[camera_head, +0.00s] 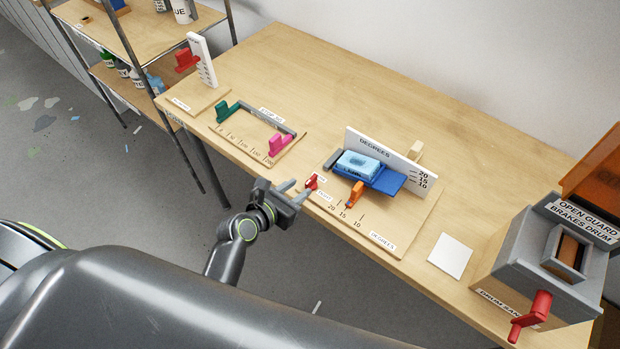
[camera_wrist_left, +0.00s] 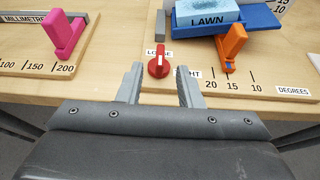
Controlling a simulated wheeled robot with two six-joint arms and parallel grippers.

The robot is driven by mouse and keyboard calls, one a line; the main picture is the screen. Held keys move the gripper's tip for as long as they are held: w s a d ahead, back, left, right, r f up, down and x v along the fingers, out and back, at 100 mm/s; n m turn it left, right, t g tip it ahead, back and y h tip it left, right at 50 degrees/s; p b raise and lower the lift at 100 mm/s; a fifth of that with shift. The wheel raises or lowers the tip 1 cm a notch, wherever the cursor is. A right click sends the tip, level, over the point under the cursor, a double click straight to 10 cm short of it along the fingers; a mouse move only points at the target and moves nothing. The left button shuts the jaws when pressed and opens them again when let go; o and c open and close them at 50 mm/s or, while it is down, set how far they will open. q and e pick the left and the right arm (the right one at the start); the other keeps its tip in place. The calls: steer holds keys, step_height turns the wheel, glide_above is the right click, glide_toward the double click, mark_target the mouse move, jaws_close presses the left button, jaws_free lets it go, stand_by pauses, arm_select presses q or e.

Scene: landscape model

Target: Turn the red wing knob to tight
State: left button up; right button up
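The red wing knob (camera_head: 312,181) stands on the front left part of the wooden degrees board, by small labels. In the left wrist view the knob (camera_wrist_left: 159,65) shows between and just beyond my fingertips, with a white mark on it. The knob's wing looks nearly upright in that view. My left gripper (camera_head: 291,190) is open and empty, close in front of the knob, also seen in the left wrist view (camera_wrist_left: 159,80). My right gripper is not in view.
An orange lever (camera_head: 355,194) and a blue tray (camera_head: 391,181) holding a light blue block (camera_head: 358,163) are close right of the knob. A pink handle (camera_head: 279,145) is to its left. A grey machine (camera_head: 545,262) stands at the right; a white square (camera_head: 450,256) lies before it.

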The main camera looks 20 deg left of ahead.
mark_target(310, 180)
arm_select(q)
steer(key=shift+x, duration=3.15)
steer(key=shift+c, duration=0.4)
jaws_close()
